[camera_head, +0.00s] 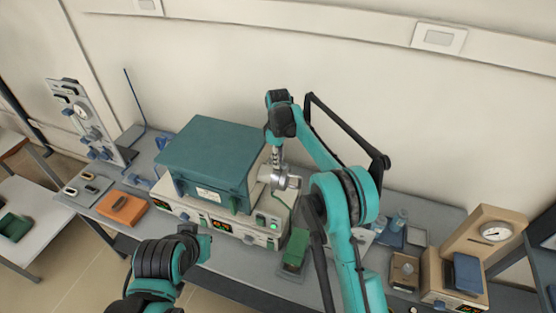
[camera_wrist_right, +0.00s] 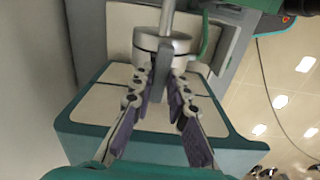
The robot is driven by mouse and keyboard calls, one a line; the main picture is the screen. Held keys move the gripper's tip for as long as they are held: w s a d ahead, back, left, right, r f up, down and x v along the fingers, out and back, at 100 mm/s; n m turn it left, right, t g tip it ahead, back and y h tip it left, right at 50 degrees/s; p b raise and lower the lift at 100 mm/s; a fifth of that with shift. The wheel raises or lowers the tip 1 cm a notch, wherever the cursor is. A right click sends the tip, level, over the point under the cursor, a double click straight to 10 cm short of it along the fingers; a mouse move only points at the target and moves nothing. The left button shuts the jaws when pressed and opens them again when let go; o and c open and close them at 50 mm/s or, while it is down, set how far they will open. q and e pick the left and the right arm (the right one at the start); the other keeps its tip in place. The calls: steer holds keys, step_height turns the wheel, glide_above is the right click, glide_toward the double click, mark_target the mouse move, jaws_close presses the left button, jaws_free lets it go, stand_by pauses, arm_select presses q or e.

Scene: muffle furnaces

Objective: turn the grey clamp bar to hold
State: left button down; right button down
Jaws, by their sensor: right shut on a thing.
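The teal muffle furnace box (camera_head: 208,160) stands on a cream control base (camera_head: 222,222) with lit displays. A silvery round fitting (camera_head: 284,181) sits at the furnace's right side. My right gripper (camera_head: 277,158) reaches down to this fitting from above. In the right wrist view its two purple-padded fingers (camera_wrist_right: 163,90) close from both sides on the narrow grey clamp bar (camera_wrist_right: 172,98), below a round metal collar (camera_wrist_right: 163,46) on a rod. The bar is small and partly hidden in the head view. My left gripper (camera_head: 200,238) is in front of the base, apart from it; its fingers are unclear.
An orange block (camera_head: 122,208) lies left on the grey bench, near a tall grey instrument stand (camera_head: 93,118). A green block (camera_head: 296,247) is right of the base. A beige instrument with a dial (camera_head: 488,240) stands at the far right. My right arm crosses the bench's middle.

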steer(key=shift+n, duration=0.5)
steer(key=c, duration=1.5)
jaws_free()
steer(key=shift+r, duration=0.15)
step_height(320, 180, up, 12)
steer(key=shift+f, duration=0.1)
